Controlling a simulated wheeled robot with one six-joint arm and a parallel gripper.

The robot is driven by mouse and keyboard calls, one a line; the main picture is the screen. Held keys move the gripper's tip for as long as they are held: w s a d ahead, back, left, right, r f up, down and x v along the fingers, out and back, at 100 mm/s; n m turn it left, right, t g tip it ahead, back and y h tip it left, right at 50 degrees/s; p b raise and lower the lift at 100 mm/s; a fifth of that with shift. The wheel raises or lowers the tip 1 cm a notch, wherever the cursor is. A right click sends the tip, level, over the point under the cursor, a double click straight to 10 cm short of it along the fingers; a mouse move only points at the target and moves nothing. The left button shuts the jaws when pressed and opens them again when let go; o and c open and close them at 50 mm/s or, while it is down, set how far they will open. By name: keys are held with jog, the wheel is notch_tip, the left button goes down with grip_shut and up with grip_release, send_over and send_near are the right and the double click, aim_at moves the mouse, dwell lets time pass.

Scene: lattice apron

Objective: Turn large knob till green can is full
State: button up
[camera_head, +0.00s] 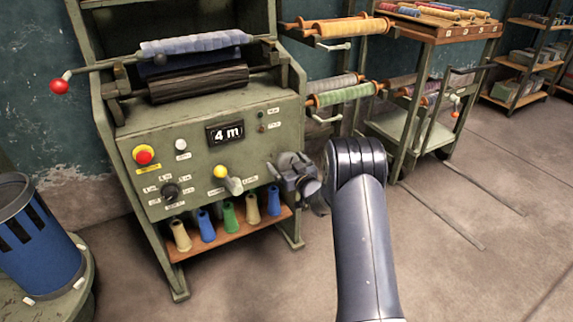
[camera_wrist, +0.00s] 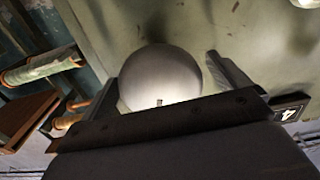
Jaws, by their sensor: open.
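My gripper (camera_head: 284,174) is at the right side of the green machine's front panel (camera_head: 200,160). In the wrist view its two fingers (camera_wrist: 162,72) are apart, with a large, pale round knob (camera_wrist: 160,75) between them. The left finger lies close to the knob's edge and a gap shows on the right; I cannot tell whether either touches. I see no green can; a green cone (camera_head: 230,217) stands on the machine's lower shelf.
The panel has a display reading "4 m" (camera_head: 225,133), a red button (camera_head: 144,154), a dark selector (camera_head: 170,191) and a yellow-tipped lever (camera_head: 220,172). Several cones stand below. A blue bin (camera_head: 45,250) is at left, a spool rack (camera_head: 345,93) at right. Right floor is mostly clear.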

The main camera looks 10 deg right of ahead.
jog(key=shift+w+a, duration=0.1)
jog(key=shift+w, duration=0.05)
jog(key=c, duration=1)
